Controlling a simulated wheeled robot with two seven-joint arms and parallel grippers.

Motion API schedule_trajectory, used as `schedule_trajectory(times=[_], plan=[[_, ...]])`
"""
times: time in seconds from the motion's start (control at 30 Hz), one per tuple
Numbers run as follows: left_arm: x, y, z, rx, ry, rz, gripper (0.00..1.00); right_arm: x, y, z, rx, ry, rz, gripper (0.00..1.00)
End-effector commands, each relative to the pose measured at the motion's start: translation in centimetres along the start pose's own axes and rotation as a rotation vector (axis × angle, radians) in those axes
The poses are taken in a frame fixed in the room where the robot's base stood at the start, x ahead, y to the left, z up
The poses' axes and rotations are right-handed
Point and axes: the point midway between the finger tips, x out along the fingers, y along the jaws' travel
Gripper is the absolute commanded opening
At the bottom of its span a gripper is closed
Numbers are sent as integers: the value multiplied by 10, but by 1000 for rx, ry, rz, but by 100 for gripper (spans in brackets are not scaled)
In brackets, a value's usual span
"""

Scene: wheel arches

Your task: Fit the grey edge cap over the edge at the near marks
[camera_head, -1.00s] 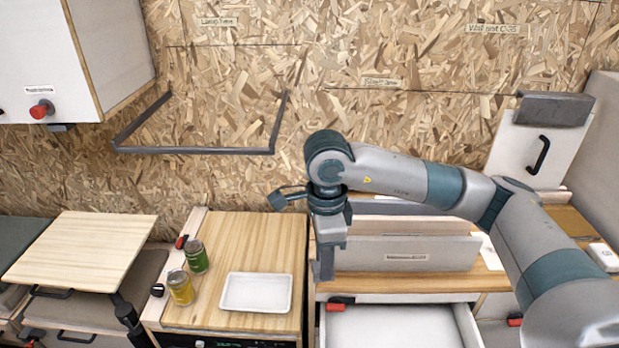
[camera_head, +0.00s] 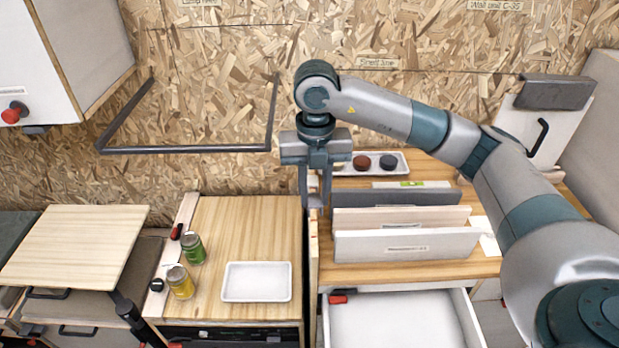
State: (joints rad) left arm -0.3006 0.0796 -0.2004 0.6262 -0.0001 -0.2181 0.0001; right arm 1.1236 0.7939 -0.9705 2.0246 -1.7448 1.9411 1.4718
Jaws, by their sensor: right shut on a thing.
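My right gripper (camera_head: 316,176) points down above the gap between the two wooden worktops. It is shut on a small grey piece (camera_head: 316,201), which looks like the edge cap and is partly hidden by the fingers. Below it stands the thin upright edge of a wooden board (camera_head: 313,250) beside the right worktop. The piece appears at the top of this edge; I cannot tell whether it touches or sits over it. My left gripper is not in view.
Upright panels (camera_head: 407,244) stand on the right worktop, with a tray of round pots (camera_head: 400,163) behind. An open drawer (camera_head: 395,320) lies below. A white tray (camera_head: 256,282) and two jars (camera_head: 192,247) are on the left worktop. A grey bar frame (camera_head: 185,149) is on the wall.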

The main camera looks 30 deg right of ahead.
Motion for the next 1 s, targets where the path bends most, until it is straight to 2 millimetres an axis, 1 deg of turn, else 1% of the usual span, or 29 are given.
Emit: schedule_trajectory(times=[0.1, 0.2, 0.67, 1.0], plan=[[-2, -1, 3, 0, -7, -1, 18, -3, -1, 2, 65, 1, 0, 4], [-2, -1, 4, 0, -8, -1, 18, -4, -1, 2, 85, 1, 0, 4], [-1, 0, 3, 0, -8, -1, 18, -2, -1, 2, 83, 1, 0, 4], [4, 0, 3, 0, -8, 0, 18, 8, -1, 2, 83, 1, 0, 4]])
